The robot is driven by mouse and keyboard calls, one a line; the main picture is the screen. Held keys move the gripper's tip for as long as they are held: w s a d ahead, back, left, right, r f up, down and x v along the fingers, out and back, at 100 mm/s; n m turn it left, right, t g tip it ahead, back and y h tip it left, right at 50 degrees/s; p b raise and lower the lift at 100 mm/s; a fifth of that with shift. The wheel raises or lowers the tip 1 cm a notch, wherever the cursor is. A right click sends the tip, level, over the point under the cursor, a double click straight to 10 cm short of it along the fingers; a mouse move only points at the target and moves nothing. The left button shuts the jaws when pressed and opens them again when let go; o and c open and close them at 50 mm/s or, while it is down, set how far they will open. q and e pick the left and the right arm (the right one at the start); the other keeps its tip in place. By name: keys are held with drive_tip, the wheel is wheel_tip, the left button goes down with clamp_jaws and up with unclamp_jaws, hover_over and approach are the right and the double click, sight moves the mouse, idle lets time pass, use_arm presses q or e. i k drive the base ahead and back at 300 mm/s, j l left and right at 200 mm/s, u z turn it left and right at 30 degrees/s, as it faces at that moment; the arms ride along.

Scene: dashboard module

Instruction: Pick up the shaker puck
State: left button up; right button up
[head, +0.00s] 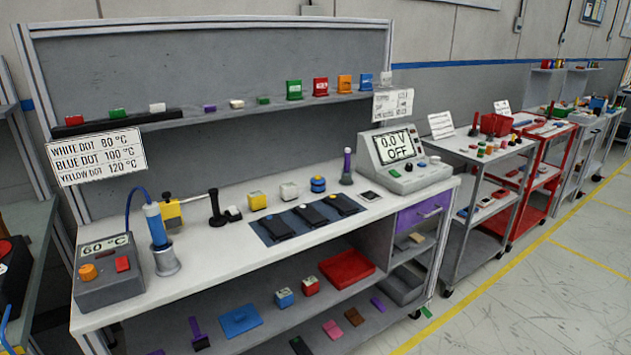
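No label marks the shaker puck, so I cannot tell for certain which thing it is. A short round blue piece (318,184) with a puck-like shape stands upright on the white workbench (205,262), behind the dark mat. Neither of my grippers shows in the head view.
A dark mat (262,232) holds black modules. A heater box (108,275) and a blue cylinder in a metal holder (165,262) stand at left. A voltage meter (408,178) stands at right. The bench's front strip is mostly clear.

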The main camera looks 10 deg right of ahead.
sight(317, 187)
drive_tip(key=i+l, duration=0.15)
drive_tip(key=l, duration=0.25)
drive_tip(key=i+l, duration=0.15)
drive_tip(key=l, duration=0.2)
drive_tip(key=i+l, duration=0.15)
drive_tip(key=l, duration=0.25)
drive_tip(key=u, duration=0.05)
